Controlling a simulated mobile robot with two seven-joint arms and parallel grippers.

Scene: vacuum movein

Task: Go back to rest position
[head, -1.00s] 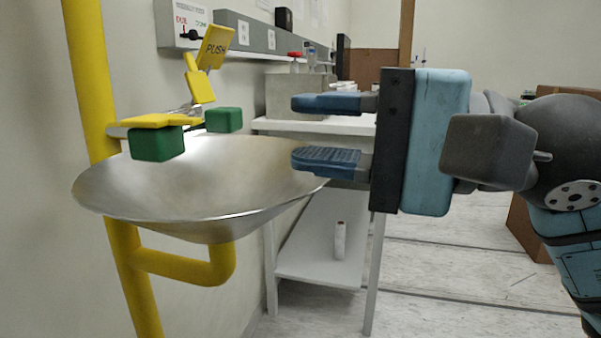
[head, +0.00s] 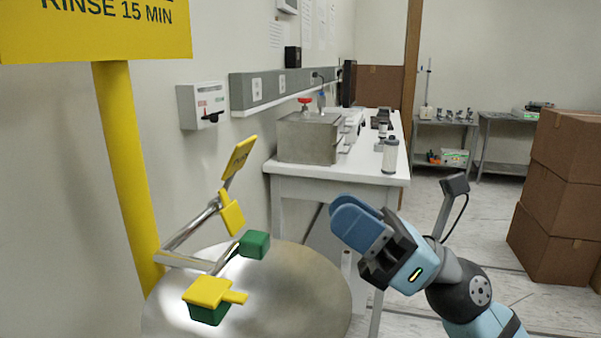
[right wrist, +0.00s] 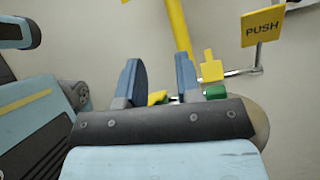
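My right gripper (head: 350,212) is raised in the head view, at the right edge of the eyewash basin (head: 310,290). It tilts up and to the left. The right wrist view shows its two blue fingers (right wrist: 158,78) apart with nothing held between them. The eyewash station has green heads (head: 254,245) and a yellow push paddle (head: 238,158) beside the basin. The paddle also shows in the right wrist view (right wrist: 263,26). My left gripper is not seen in the head view.
A white table (head: 318,178) with a grey box (head: 308,138) and bottles stands behind my right gripper. Cardboard boxes (head: 565,190) are stacked at the right. A yellow pole (head: 128,170) stands at the left. Open floor lies between table and boxes.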

